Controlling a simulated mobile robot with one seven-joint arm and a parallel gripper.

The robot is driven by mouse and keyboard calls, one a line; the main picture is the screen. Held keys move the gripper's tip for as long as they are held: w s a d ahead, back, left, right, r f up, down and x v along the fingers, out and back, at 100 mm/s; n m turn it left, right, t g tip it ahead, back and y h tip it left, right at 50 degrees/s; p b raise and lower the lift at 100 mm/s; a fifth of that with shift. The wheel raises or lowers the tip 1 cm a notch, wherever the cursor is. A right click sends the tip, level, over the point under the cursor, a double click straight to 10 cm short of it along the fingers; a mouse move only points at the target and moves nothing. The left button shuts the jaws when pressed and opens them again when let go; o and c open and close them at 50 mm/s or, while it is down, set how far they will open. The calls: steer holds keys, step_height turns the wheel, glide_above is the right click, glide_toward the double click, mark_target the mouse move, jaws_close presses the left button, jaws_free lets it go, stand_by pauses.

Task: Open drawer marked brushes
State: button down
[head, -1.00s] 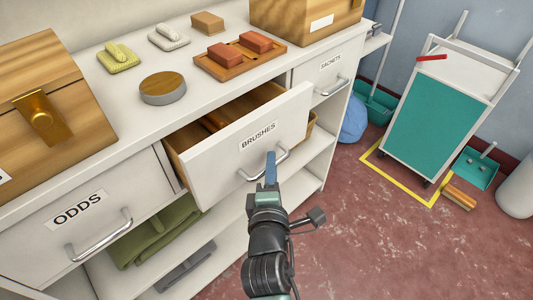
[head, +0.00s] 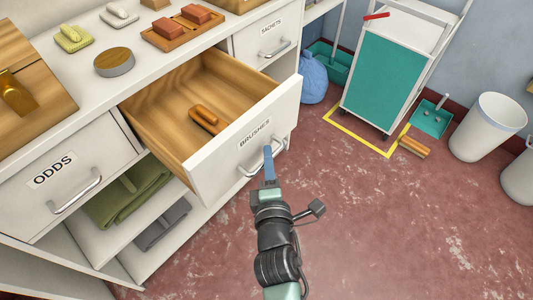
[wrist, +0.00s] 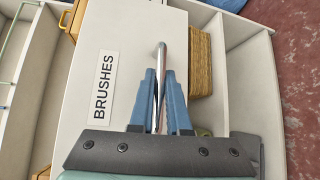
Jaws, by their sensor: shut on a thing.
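The drawer marked BRUSHES (head: 245,148) is pulled well out of the white cabinet, and its wooden inside shows in the head view. An orange-brown brush (head: 205,119) lies in it. My gripper (head: 268,160) is shut on this handle. In the wrist view, the blue fingers of my gripper (wrist: 161,85) close around the handle (wrist: 163,58), beside the BRUSHES label (wrist: 103,85).
The ODDS drawer (head: 65,178) at left and SACHETS drawer (head: 268,40) at right are shut. Soap items and a round tin (head: 114,63) stand on the cabinet top. A teal cart (head: 385,75) and white bin (head: 488,127) stand beyond. The red floor at right is mostly clear.

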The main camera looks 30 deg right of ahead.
steer(key=c, duration=0.9)
jaws_free()
steer(key=v, duration=1.3)
steer(key=shift+b, duration=0.3)
